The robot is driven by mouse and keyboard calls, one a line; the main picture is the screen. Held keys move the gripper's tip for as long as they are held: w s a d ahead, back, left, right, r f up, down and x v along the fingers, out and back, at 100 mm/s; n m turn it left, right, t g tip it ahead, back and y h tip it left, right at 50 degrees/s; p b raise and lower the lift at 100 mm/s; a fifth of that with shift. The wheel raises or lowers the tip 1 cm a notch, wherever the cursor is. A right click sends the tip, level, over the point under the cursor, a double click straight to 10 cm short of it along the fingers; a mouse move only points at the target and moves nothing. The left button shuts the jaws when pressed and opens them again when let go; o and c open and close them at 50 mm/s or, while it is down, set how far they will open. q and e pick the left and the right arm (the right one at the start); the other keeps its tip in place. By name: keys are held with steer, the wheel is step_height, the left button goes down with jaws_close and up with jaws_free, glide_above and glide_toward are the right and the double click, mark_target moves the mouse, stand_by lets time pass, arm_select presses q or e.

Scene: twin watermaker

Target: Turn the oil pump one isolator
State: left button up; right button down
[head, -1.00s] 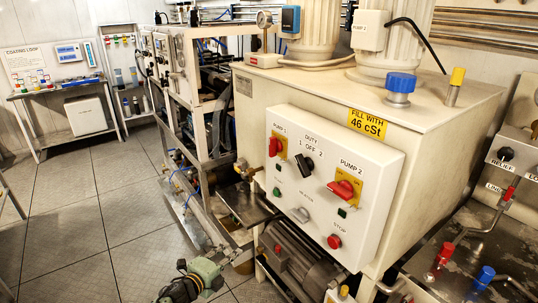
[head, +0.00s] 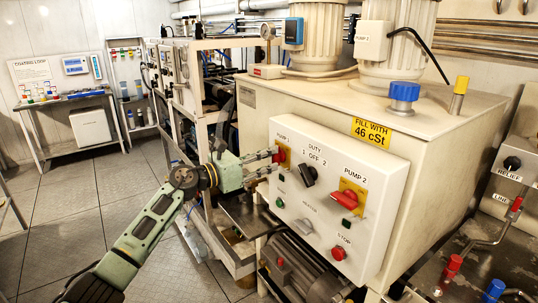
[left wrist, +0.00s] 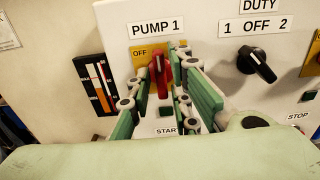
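The pump 1 isolator is a red rotary handle on a yellow plate (head: 282,153) at the upper left of the white control panel. In the left wrist view the red handle (left wrist: 159,76) stands roughly upright, with OFF printed to its left. My left gripper (head: 277,160) reaches the panel from the left, its fingers apart. In the left wrist view its fingers (left wrist: 160,82) lie on either side of the handle; I cannot tell whether they touch it. Part of the handle is hidden by the fingers in the head view. My right gripper is not in view.
The black duty selector (head: 307,171) and the red pump 2 isolator (head: 345,199) sit to the right on the panel. A red stop button (head: 338,253) is lower down. A motor (head: 300,262) lies below the panel. Open floor (head: 70,220) is at the left.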

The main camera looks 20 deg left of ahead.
arm_select(q)
steer(key=shift+w+d, duration=0.4)
steer(key=shift+w, duration=0.05)
jaws_close()
